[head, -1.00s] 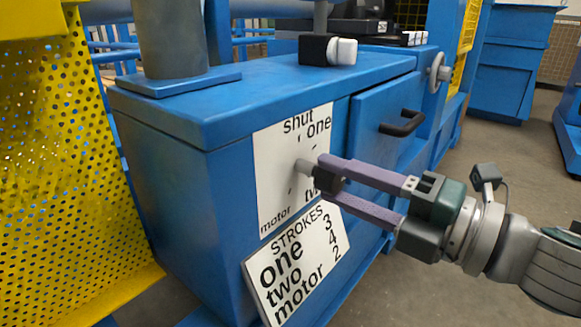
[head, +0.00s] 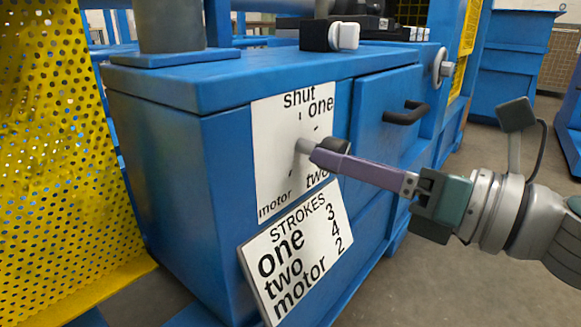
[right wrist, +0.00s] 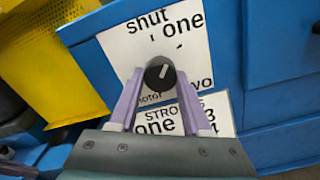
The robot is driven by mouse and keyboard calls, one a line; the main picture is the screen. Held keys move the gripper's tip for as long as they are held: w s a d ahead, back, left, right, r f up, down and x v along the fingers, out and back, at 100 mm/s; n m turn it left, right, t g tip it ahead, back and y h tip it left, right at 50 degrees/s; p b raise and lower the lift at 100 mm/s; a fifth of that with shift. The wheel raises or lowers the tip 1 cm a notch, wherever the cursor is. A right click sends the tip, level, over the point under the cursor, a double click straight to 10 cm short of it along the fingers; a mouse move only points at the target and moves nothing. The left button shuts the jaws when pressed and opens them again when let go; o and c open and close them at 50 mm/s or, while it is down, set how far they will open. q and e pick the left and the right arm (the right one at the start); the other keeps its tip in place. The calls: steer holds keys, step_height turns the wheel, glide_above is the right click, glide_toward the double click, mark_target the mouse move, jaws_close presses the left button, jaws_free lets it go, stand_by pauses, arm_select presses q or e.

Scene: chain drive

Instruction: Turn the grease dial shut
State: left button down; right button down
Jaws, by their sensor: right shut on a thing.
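The grease dial is a black round knob (head: 334,145) on a grey shaft (head: 304,146), standing out from a white dial plate (head: 272,160). The plate reads "shut" at the top, "one" at upper right, "two" at lower right and "motor" at lower left. My right gripper (head: 328,155) is shut on the knob from the front, and one purple finger hides the other in the head view. In the right wrist view the knob (right wrist: 160,74) sits between both fingertips, its white mark slanting up and right, roughly towards "one". My left gripper is not in view.
A tilted white STROKES sign (head: 300,252) hangs just below the dial plate. A drawer with a black handle (head: 405,113) is to the right. A yellow perforated guard (head: 60,160) stands at the left. A black and white block (head: 330,36) sits on the blue cabinet top.

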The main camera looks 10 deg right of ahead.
steer(key=shift+w+d+n+b, duration=0.1)
steer(key=shift+n+b, duration=1.8)
steer(key=shift+n, duration=1.9)
steer(key=shift+c, duration=1.8)
jaws_free()
steer(key=v, duration=1)
